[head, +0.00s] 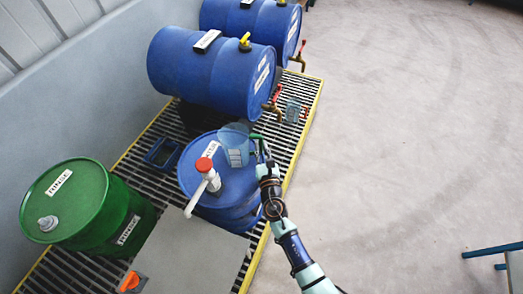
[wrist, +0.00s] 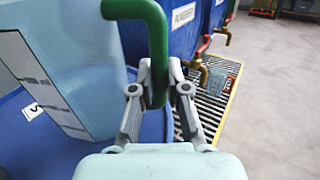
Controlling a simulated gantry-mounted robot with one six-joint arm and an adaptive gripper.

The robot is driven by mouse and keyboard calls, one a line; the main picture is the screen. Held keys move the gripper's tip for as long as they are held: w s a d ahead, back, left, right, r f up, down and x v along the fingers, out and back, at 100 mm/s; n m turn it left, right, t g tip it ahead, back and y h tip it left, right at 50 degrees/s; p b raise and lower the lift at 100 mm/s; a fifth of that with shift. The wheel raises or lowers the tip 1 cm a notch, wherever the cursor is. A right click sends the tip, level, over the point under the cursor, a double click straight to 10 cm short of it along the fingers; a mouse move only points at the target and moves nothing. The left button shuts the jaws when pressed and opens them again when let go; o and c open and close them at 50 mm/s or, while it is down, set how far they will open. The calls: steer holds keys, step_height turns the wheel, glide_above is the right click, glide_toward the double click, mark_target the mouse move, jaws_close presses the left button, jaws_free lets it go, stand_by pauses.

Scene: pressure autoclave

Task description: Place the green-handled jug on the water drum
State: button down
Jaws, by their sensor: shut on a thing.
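The clear bluish jug (head: 235,145) has a green handle (head: 256,138) on its right side. It is over the far part of the upright blue water drum's top (head: 238,183); I cannot tell whether its base touches. My gripper (head: 263,158) is shut on the handle at the drum's right edge. In the wrist view the fingers (wrist: 160,80) pinch the lower part of the green handle (wrist: 157,35). The jug body (wrist: 65,70) fills the left side there, with the blue drum top (wrist: 15,120) beneath.
A white pump with a red cap (head: 204,165) stands on the drum top near the jug. Lying blue drums (head: 200,75) with taps (head: 272,100) are behind. A green drum (head: 85,205) is left. Another clear container (head: 292,110) stands on the grating. Open floor lies right.

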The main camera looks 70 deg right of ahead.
steer(key=shift+f+b, duration=0.2)
steer(key=shift+b, duration=0.1)
steer(key=c, duration=1.2)
jaws_free()
steer(key=shift+o, duration=0.2)
steer(key=shift+r, duration=0.1)
steer(key=shift+r+p, duration=0.15)
steer(key=shift+p, duration=0.15)
steer(key=v, duration=1.2)
steer(key=shift+p, duration=0.4)
steer(key=shift+r, duration=0.15)
